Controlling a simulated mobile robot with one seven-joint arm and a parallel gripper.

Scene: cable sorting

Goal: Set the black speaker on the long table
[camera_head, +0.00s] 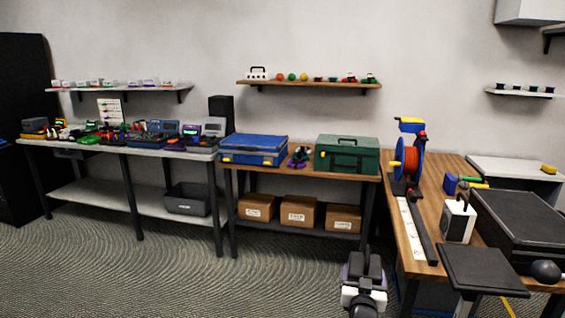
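A tall black box that looks like the black speaker (221,113) stands upright at the back, by the right end of the long grey table (180,152) and the left end of the middle wooden bench. Its foot is hidden behind a grey device and a blue case, so I cannot tell which surface bears it. My gripper (363,268) appears low in the picture, in front of the benches and far from the speaker. Its fingers are not clear, and I see nothing held in it.
The long table is crowded with devices and tools. A blue case (253,149) and a green case (346,155) sit on the middle bench (300,173). A wooden bench (411,262) with a cable reel (408,160) stands at right. Patterned floor (170,270) is open at front left.

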